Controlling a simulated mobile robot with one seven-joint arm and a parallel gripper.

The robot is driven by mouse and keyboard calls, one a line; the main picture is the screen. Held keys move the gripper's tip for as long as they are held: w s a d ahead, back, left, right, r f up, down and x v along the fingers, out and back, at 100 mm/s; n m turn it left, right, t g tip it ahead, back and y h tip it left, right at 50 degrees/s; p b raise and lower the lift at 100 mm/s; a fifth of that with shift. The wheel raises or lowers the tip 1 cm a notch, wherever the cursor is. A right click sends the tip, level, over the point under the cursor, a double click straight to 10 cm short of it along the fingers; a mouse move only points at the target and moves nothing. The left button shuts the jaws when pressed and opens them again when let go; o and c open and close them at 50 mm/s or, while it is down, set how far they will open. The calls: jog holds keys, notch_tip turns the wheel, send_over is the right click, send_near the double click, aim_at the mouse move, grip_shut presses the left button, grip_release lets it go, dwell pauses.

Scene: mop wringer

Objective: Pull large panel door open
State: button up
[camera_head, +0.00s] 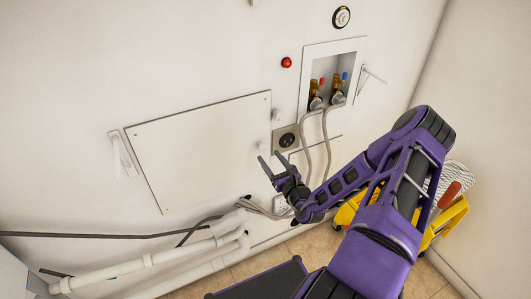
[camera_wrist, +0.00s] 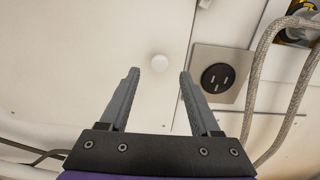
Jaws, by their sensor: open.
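The large panel door (camera_head: 200,150) is a flat off-white rectangle set in the white wall, and it looks closed. It also fills the left of the wrist view (camera_wrist: 70,60). A small round white knob (camera_wrist: 160,63) sits near its right edge; it shows faintly in the head view (camera_head: 261,145). In the wrist view the knob appears between and just beyond the fingertips of my gripper (camera_wrist: 159,76). I see no contact.
A black outlet (camera_head: 287,140) is right of the panel. Braided hoses (camera_head: 326,135) hang from a recessed valve box (camera_head: 335,75). White pipes (camera_head: 150,262) and dark cables run low along the wall. A yellow mop bucket (camera_head: 449,219) stands at right, partly behind my arm.

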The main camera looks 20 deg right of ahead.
aim_at(263, 149)
jog(key=shift+w+a, duration=0.1)
jog(key=shift+w, duration=2)
grip_shut()
